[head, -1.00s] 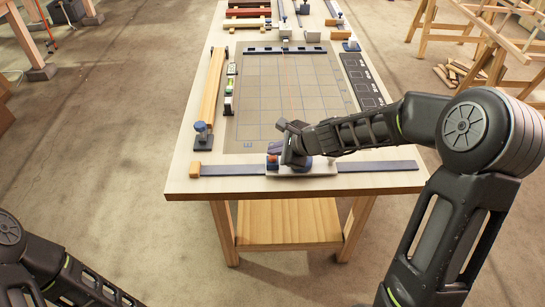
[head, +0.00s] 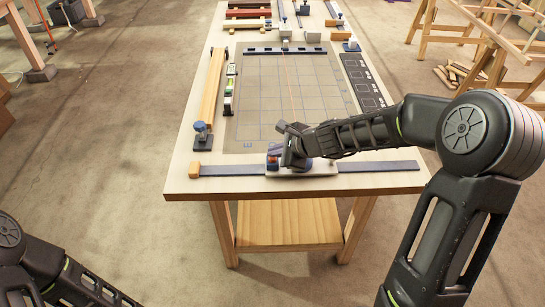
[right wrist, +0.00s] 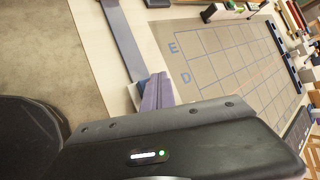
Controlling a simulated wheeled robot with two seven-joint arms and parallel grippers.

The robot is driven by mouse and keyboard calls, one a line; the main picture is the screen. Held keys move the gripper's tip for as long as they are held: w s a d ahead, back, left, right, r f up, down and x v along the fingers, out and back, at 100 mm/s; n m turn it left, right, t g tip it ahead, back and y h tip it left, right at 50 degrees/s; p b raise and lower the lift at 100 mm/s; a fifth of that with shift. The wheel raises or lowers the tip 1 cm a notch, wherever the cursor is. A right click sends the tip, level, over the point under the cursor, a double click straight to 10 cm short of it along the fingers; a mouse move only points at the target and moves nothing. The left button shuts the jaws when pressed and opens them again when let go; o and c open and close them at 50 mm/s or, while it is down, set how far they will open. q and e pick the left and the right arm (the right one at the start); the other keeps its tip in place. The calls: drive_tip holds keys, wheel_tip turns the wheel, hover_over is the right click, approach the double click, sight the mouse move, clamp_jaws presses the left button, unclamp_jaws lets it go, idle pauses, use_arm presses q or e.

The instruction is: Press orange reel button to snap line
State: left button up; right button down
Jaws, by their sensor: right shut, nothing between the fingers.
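The chalk-line reel (head: 318,169) sits on a pale block at the near edge of the table, with a small orange-red button (head: 272,160) at its left side. My right gripper (head: 288,157) is shut and empty. It points down over the reel, just right of the button and partly covering the reel. I cannot tell whether the fingertips touch the button. In the right wrist view the button is hidden. A lettered grid mat (head: 262,105) lies behind the reel, and a faint orange line runs along it. Only my left arm shows, at lower left; its gripper is out of view.
A wooden lath (head: 214,85) and a clamp (head: 202,136) stand at left. A dark panel (head: 363,80) lies right of the mat.

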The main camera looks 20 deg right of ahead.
sight(275, 160)
drive_tip(key=shift+f, duration=0.2)
drive_tip(key=shift+r, duration=0.1)
idle(0.4)
drive_tip(key=shift+r+p, duration=0.85)
drive_tip(key=shift+r, duration=0.1)
wheel_tip(275, 160, up, 5)
drive_tip(key=p, duration=0.4)
drive_tip(key=shift+p, duration=0.35)
